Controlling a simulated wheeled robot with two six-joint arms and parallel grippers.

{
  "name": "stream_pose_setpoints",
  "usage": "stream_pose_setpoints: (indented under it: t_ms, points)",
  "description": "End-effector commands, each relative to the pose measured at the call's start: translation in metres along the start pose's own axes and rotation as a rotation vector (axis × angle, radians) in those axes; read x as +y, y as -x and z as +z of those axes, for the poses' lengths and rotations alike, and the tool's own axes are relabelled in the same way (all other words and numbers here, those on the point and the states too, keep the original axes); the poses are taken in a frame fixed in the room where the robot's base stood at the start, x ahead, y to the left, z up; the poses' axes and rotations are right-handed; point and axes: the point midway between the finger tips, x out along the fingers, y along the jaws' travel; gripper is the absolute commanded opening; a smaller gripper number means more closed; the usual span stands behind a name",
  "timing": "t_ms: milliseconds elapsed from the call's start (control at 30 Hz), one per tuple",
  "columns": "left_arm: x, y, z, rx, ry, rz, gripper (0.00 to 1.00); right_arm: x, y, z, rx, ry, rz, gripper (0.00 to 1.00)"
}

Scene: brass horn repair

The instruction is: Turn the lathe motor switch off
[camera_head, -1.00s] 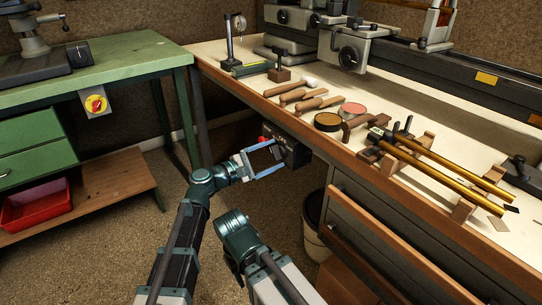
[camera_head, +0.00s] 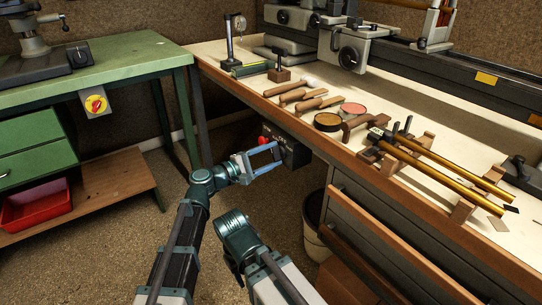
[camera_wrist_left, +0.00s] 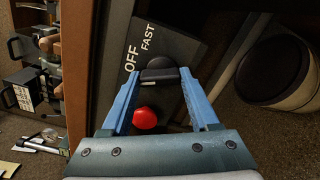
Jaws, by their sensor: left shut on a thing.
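The lathe motor switch box (camera_head: 296,153) is a dark box hung under the front edge of the workbench. In the left wrist view its face (camera_wrist_left: 172,45) carries white OFF and FAST lettering. A black switch knob (camera_wrist_left: 160,73) sits between the blue fingertips of my left gripper (camera_head: 279,154), which is shut on it. The knob lies near the OFF and FAST words; its exact setting is unclear. A red button (camera_wrist_left: 145,118) shows between the fingers, nearer the palm. In the head view the knob is hidden by the fingers. My right gripper is not seen.
The wooden bench (camera_head: 232,83) above holds mallets and brass tubes (camera_head: 440,163). Drawers (camera_head: 385,235) and a bin (camera_head: 318,228) stand right of the gripper. A green table (camera_head: 120,65) with its own red-yellow switch (camera_head: 96,104) is at left. The floor between is open.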

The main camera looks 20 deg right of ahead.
Motion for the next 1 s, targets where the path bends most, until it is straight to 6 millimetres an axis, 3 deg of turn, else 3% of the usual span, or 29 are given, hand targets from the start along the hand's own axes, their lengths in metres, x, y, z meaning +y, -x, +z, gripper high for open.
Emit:
stream_pose_setpoints:
  t_ms: [500, 1000]
  points:
    - [-0.0010, 0.0004, 0.0012, 0.000, -0.349, -0.002, 0.06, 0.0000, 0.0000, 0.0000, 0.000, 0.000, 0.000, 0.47]
    - [-0.0013, 0.0006, 0.0015, 0.000, -0.440, -0.002, 0.06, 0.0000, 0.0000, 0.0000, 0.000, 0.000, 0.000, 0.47]
